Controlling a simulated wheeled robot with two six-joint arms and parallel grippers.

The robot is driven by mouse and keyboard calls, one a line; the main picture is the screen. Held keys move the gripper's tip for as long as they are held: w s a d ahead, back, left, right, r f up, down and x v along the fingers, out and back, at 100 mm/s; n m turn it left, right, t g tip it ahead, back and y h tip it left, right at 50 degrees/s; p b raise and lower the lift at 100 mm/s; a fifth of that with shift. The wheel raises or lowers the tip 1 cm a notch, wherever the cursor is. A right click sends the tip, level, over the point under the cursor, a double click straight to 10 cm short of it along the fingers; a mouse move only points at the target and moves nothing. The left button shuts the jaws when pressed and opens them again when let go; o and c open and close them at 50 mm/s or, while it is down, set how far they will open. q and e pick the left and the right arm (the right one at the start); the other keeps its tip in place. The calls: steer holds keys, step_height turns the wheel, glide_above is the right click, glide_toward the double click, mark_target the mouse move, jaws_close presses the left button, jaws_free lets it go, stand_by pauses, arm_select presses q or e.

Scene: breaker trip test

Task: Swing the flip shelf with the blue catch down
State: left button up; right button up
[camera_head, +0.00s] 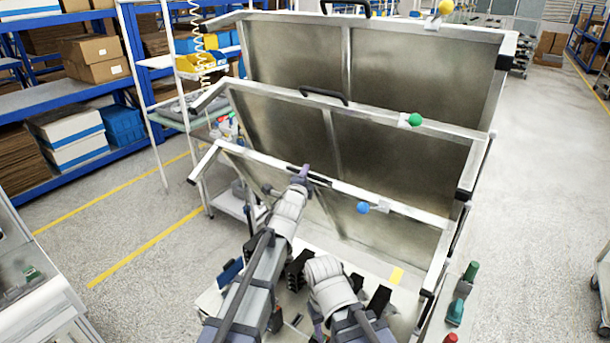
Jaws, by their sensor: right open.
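Three flip shelves stand raised and tilted, one behind another. The front flip shelf (375,240) has a pale frame, a dull metal panel and a blue catch (363,207) on its top rail. My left gripper (305,173) is at the top rail of this shelf, left of the blue catch, where it hides most of a dark handle. I cannot tell whether its fingers are closed on the handle. My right gripper (317,322) is low in front of the shelf, open, and partly hidden by its own arm.
Behind are the shelf with the green catch (414,119) and the shelf with the yellow catch (445,7). Black clamp-like parts and a yellow label (397,275) lie below the front shelf. Green and red-handled tools stand at the right.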

arm_select(q)
jaws_close()
stand_by(1.1)
